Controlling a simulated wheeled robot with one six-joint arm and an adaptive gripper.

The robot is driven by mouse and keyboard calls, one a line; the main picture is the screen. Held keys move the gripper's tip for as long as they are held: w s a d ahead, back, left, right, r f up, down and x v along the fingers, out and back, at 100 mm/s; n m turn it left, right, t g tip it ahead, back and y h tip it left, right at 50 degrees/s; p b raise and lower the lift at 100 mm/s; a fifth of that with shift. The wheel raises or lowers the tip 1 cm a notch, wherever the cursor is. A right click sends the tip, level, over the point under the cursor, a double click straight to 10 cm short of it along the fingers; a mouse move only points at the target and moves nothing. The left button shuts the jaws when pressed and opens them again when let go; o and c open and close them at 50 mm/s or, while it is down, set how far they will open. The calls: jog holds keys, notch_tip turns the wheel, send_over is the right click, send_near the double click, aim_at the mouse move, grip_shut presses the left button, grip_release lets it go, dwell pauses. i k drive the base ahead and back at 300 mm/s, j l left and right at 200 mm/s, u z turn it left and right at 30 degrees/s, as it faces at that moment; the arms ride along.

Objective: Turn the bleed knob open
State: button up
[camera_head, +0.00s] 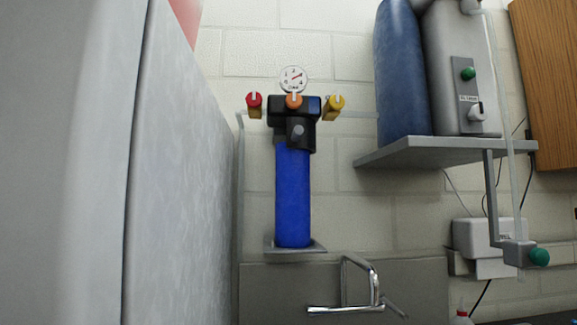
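A blue filter cylinder (293,197) stands upright against the wall, under a black head (278,107). A red knob (254,99) is at the left of the head, an orange knob (294,101) at its middle front and a yellow knob (335,102) at its right. The red and orange knobs show a pale upright mark. A dark part with a grey round face (298,131) sits just below the head. No readable label tells which of these is the bleed knob. A round gauge (293,79) with a red needle tops the head. My gripper is not in view.
A tall grey panel (180,165) fills the left side. A chrome tap (358,280) stands below the filter. Another green knob (539,257) is lower right.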

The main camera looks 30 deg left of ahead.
aim_at(293, 100)
jog(key=u, duration=1.3)
jog(key=j+u, duration=0.15)
jog(key=j, duration=0.4)
